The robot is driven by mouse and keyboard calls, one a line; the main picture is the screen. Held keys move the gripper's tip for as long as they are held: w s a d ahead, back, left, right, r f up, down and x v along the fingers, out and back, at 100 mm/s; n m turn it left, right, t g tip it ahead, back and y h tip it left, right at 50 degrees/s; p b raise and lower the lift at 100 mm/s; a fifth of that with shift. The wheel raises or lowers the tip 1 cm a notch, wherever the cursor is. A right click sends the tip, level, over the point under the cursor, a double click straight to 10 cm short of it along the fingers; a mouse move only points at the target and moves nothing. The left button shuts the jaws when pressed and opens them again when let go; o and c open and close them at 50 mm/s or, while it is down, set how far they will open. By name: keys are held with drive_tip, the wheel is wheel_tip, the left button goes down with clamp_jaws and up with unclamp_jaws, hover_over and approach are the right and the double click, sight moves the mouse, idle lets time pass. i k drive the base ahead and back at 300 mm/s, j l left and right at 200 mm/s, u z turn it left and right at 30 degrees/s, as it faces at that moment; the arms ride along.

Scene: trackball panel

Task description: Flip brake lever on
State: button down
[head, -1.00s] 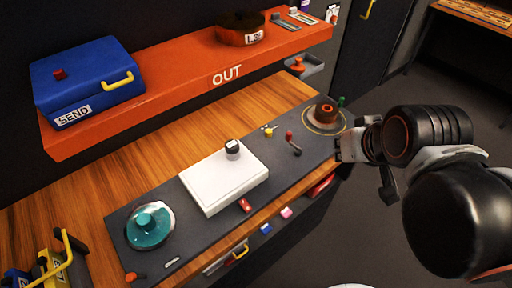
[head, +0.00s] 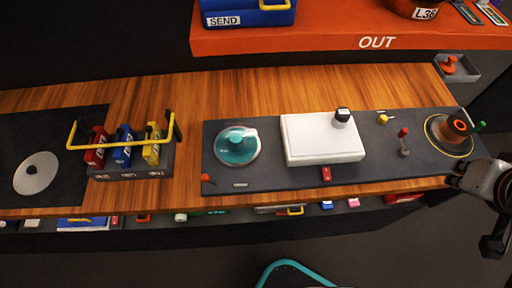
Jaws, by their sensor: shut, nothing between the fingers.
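A dark grey panel (head: 264,178) lies on the wooden counter. A small red-knobbed lever (head: 404,133) stands on it, right of the white box, with its knob up. A small yellow lever (head: 383,119) sits behind it. No label shows which one is the brake lever. A teal trackball (head: 237,147) is at the panel's left, and an orange knob (head: 457,128) in a yellow ring is at its right, with a green-tipped handle (head: 479,127) beside it. My gripper (head: 452,173) is shut and empty at the panel's right front corner, apart from the levers.
A white box (head: 318,149) with a black-topped knob (head: 342,116) takes up the panel's middle. A red switch (head: 326,174) is at its front edge. An orange OUT shelf (head: 330,43) overhangs the back. A yellow-railed rack (head: 130,173) stands at left.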

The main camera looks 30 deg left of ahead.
sight(206, 178)
drive_tip(key=k+u, duration=0.1)
drive_tip(key=u, duration=2.3)
